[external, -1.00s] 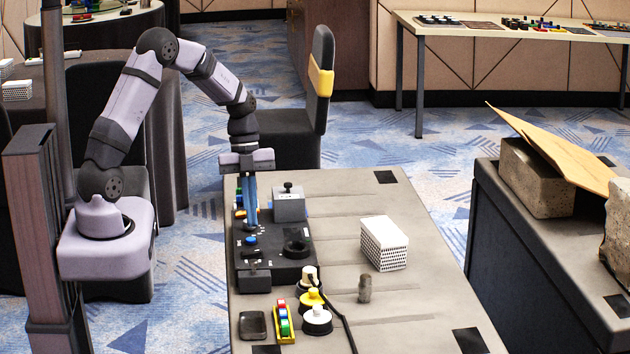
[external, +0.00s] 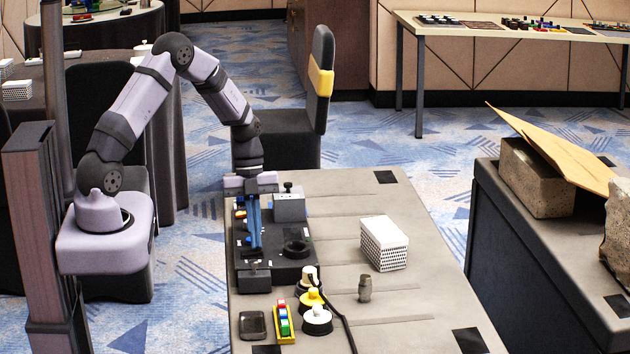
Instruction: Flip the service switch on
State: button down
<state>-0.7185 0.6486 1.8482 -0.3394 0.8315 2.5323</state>
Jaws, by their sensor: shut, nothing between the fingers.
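A black control panel (external: 277,270) lies along the left side of the grey table. It bears small controls and white labels too small to read, so I cannot tell for sure which one is the service switch. A dark rocker-like control (external: 249,256) sits near the panel's front left. My gripper (external: 257,246) points down with its blue fingers shut and empty, the tips low over the panel, just behind or at this control. I cannot tell whether they touch it. The fingers hide the blue button behind them.
A black ring-shaped dial (external: 297,248) and a grey box with a black knob (external: 289,207) are close to my fingers. A white perforated block (external: 384,243), a small grey cylinder (external: 365,288) and yellow-white round pieces (external: 311,299) with a black cable stand nearby.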

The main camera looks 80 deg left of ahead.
aim_at(249, 251)
jog(key=shift+w+f+g, duration=0.2)
jog(key=shift+f+g, duration=0.05)
jog(key=shift+g, duration=0.15)
jog(key=shift+s, duration=0.25)
jog(key=shift+s+r, duration=0.2)
jog(key=shift+s, duration=0.4)
jog(key=shift+r, duration=0.1)
jog(key=r+p, duration=0.1)
jog(key=r, duration=0.1)
jog(key=r+p, duration=0.1)
jog(key=p, duration=0.1)
jog(key=shift+s+r, duration=0.2)
jog(key=shift+r, duration=0.15)
jog(key=b+v, duration=0.2)
jog(key=v, duration=0.8)
jog(key=shift+s, duration=0.5)
jog(key=shift+w+f+b, duration=0.1)
jog(key=shift+w+b, duration=0.05)
jog(key=shift+b, duration=0.15)
